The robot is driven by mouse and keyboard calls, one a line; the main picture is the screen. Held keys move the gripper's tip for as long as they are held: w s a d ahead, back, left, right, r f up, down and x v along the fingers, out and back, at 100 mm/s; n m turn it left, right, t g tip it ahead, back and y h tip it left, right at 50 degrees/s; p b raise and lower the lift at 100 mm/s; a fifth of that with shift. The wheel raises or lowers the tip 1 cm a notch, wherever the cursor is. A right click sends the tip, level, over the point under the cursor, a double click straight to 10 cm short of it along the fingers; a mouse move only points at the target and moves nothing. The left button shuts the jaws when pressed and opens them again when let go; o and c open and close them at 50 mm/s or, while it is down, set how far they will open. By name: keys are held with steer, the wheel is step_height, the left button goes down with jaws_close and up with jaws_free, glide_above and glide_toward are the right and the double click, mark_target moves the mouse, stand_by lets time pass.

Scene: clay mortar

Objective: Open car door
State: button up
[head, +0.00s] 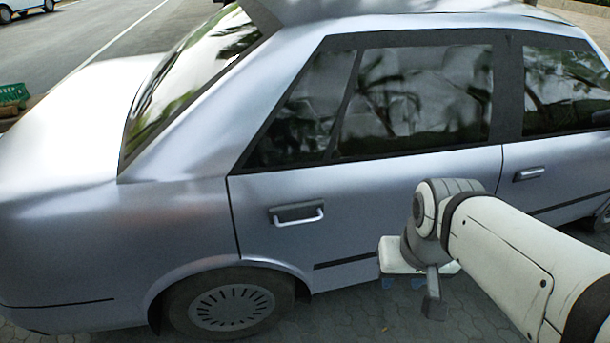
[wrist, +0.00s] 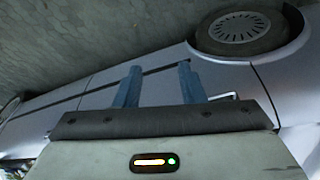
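A silver car (head: 100,200) stands side-on across the head view with its doors shut. The door above the near wheel has a light pull handle (head: 297,219) below its window; the handle hangs in front of a dark recess. The other door has a handle (head: 528,174) farther right. In the wrist view the first handle's light bar (wrist: 225,97) shows just right of the right finger, partly hidden. My gripper (wrist: 158,80) is open, its two blue fingers apart with nothing seen between them. In the head view it is low and right of the handle, fingers mostly hidden.
The car's wheel (head: 232,307) is below and left of the handle and also shows in the wrist view (wrist: 239,31). Grey paving (wrist: 90,35) lies beside the car. A green crate (head: 13,95) is far left. My arm covers the lower right of the head view.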

steer(key=w+a+f+m+g+y+b, duration=0.2)
steer(key=w+a+f+m+y+b, duration=0.2)
steer(key=a+f+m, duration=0.4)
steer(key=m+t+y+b, duration=0.7)
steer(key=m+y+b, duration=0.3)
steer(key=m, duration=2.5)
glide_toward(301, 224)
steer(key=x, duration=1.1)
steer(key=shift+a+b, duration=0.1)
steer(key=shift+b, duration=0.25)
steer(key=shift+c, duration=0.6)
jaws_close()
